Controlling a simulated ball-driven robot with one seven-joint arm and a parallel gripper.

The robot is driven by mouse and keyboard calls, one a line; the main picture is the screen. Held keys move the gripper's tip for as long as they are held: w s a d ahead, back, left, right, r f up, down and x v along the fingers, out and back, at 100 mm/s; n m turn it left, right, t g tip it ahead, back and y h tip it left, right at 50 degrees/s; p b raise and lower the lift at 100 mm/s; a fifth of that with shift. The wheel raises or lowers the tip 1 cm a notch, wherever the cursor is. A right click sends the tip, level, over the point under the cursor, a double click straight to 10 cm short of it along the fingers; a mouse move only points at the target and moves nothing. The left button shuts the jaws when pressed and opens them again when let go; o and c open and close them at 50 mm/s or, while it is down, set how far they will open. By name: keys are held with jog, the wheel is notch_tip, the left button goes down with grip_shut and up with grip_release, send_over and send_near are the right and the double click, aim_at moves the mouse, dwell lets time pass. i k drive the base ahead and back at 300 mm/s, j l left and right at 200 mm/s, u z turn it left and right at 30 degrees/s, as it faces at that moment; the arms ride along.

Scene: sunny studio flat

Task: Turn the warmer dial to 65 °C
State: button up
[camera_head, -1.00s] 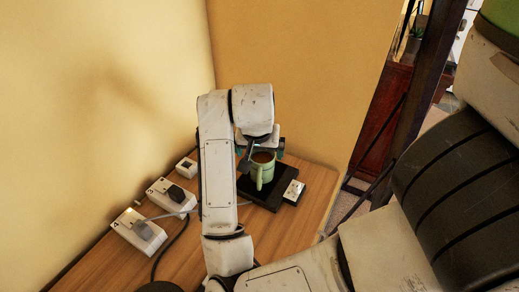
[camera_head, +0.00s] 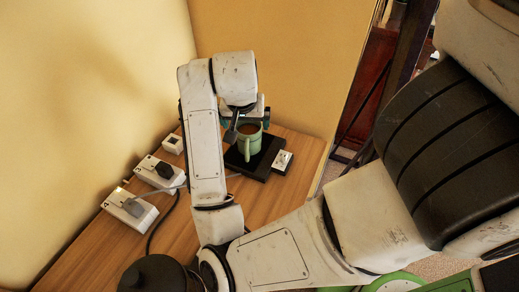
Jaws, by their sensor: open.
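The warmer is a flat black plate (camera_head: 262,163) on the wooden table. A green mug (camera_head: 249,142) with dark content stands upright on it. A small white panel (camera_head: 283,159) is at the warmer's right side; it appears to carry the dial, but its setting is too small to read. My gripper (camera_head: 249,120) is open at the mug's top, pointing down. A dark finger shows at the mug's left and a teal-edged part at its upper right. I cannot tell whether either touches the mug. My gripper is behind and left of the white panel, apart from it.
White socket boxes with dark and grey plugs (camera_head: 163,171) line the wall at left, with cables on the table. A small white wall box (camera_head: 173,144) stands behind them. The table (camera_head: 262,205) is clear in front of the warmer; its right edge is close.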

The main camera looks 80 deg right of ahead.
aim_at(284, 160)
jog(key=k+z, duration=0.15)
jog(key=z, duration=0.2)
jog(key=k+z, duration=0.15)
jog(key=z, duration=0.2)
jog(key=k+z, duration=0.15)
jog(key=z, duration=0.2)
